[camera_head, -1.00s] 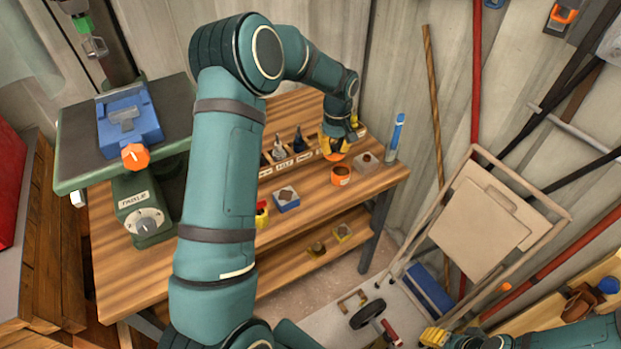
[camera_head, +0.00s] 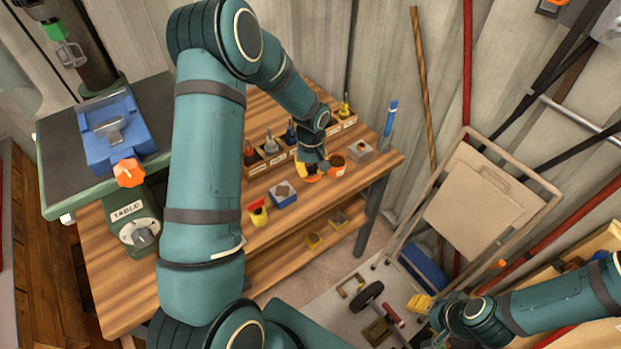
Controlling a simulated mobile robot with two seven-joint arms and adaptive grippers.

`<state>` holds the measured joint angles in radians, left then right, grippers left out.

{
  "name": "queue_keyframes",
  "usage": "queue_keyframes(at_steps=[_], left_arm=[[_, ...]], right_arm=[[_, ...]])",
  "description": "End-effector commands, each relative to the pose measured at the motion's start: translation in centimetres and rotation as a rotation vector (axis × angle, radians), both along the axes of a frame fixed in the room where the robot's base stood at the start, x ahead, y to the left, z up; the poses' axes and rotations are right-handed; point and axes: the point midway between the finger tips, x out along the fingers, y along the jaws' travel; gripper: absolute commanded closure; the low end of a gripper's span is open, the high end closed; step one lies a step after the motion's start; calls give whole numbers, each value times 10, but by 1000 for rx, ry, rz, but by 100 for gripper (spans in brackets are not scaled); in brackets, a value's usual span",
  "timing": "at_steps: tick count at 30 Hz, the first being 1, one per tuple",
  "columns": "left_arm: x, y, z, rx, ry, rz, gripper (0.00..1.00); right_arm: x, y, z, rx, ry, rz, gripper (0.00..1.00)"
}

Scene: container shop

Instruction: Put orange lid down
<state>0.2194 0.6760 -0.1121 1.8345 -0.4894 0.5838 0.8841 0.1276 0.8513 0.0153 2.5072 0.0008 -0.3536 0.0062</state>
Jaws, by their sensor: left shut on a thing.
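My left gripper (camera_head: 311,170) reaches down over the wooden workbench (camera_head: 185,270), with its yellow fingertips low near the bench top. It is shut on the orange lid (camera_head: 312,179), which shows only partly under the fingers. Whether the lid touches the bench is not clear. An orange round container (camera_head: 337,167) with a dark inside stands open just right of the lid. My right gripper (camera_head: 427,312) is at the lower right above the floor, away from the bench; its finger opening is unclear.
Behind the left gripper is a row of labelled bins (camera_head: 270,158) with bottles. A clear box (camera_head: 360,150) and a blue box (camera_head: 283,194) stand nearby, with a yellow-red container (camera_head: 257,212) at the front edge. A blue marker-like tube (camera_head: 390,118) stands at the right end.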

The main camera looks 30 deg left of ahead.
Motion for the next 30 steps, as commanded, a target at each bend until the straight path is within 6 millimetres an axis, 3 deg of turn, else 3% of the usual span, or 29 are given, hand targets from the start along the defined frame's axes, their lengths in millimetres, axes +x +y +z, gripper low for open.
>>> queue_keyframes(at_steps=[12,23,24,26,30], left_arm=[[0,0,-41,0,0,-1,98],[0,0,-45,0,-1,-1,98],[0,0,-45,0,-1,-1,74],[0,0,-44,0,-1,-1,55],[0,0,-44,0,-1,-1,55]], right_arm=[[-2,1,-6,1,5,4,53],[-3,1,-10,1,5,5,53],[-3,1,-9,1,5,5,53],[-3,1,-9,1,5,5,53],[-3,1,-9,1,5,5,53]])
